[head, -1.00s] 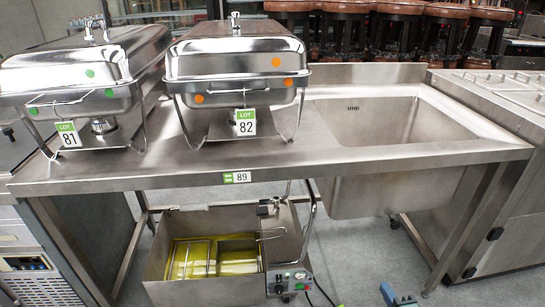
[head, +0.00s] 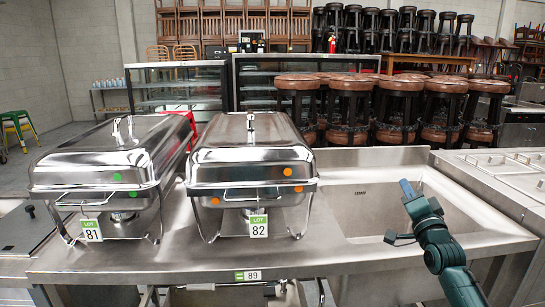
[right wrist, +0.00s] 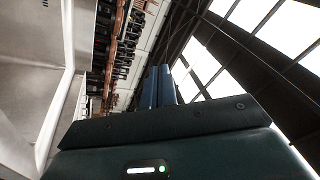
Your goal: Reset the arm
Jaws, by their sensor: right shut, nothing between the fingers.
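My right gripper (head: 407,188) is raised over the sink basin (head: 372,205) at the right of the steel table, its blue fingers pointing up and away. The right wrist view shows the blue fingers (right wrist: 158,86) together with nothing between them, against the ceiling and the stools. My right arm comes in from the lower right of the head view. My left gripper is not in view.
Two closed chafing dishes, lot 81 (head: 105,160) and lot 82 (head: 250,158), stand on the steel table (head: 190,262) left of the sink. Stools (head: 350,105) with brown seats stand behind. A steel counter (head: 500,175) adjoins at right.

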